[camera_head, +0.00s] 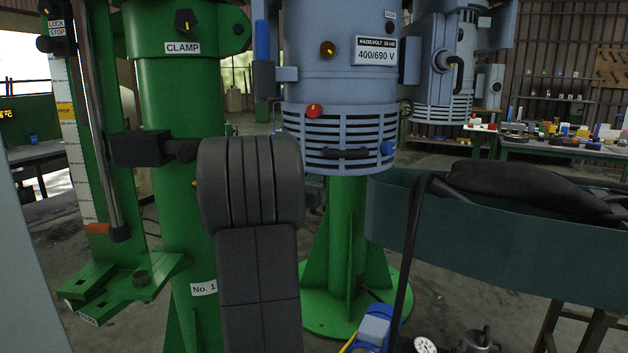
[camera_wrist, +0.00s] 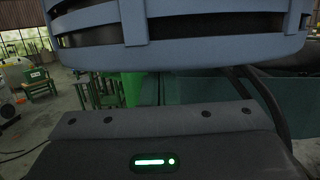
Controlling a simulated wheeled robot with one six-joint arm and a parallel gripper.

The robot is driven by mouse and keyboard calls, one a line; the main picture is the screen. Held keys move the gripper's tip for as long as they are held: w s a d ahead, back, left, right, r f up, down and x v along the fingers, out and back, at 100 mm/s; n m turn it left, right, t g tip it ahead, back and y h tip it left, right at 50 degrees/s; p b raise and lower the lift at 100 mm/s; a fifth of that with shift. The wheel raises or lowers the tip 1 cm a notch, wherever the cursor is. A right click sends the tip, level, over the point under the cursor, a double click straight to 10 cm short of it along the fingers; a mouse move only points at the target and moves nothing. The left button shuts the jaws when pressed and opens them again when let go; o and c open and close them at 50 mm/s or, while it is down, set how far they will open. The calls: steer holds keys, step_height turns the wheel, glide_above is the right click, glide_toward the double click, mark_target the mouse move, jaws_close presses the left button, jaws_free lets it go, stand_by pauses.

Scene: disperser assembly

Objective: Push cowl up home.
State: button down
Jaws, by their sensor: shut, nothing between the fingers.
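The cowl (camera_head: 340,135) is a blue-grey slotted ring at the lower end of the grey motor housing (camera_head: 343,65), with a red knob, a dark handle and a blue knob on it. It sits level above a green pedestal (camera_head: 347,215). In the wrist view the cowl (camera_wrist: 200,28) fills the top, its slots and lower rim close up. My gripper (camera_wrist: 158,125) shows as a dark body with a green light below that rim. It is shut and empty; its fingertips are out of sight. I cannot tell whether it touches the cowl. In the head view my arm hides it.
A green column marked CLAMP (camera_head: 180,100) stands at left with a bracket. A dark teal curved band (camera_head: 500,235) with a black bag (camera_head: 530,188) is at right, a black hose (camera_head: 408,255) hanging before it. A second grey motor (camera_head: 445,60) stands behind.

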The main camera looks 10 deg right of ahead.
mark_target(315, 165)
steer(key=shift+r, duration=1.7)
steer(key=shift+f+b, duration=0.75)
steer(key=shift+b, duration=0.35)
steer(key=s+a+f+b, duration=0.4)
steer(key=s+a+f, duration=0.1)
steer(key=s, duration=0.3)
steer(key=shift+a+f, duration=0.25)
steer(key=shift+f, duration=0.15)
steer(key=shift+w+d, duration=0.1)
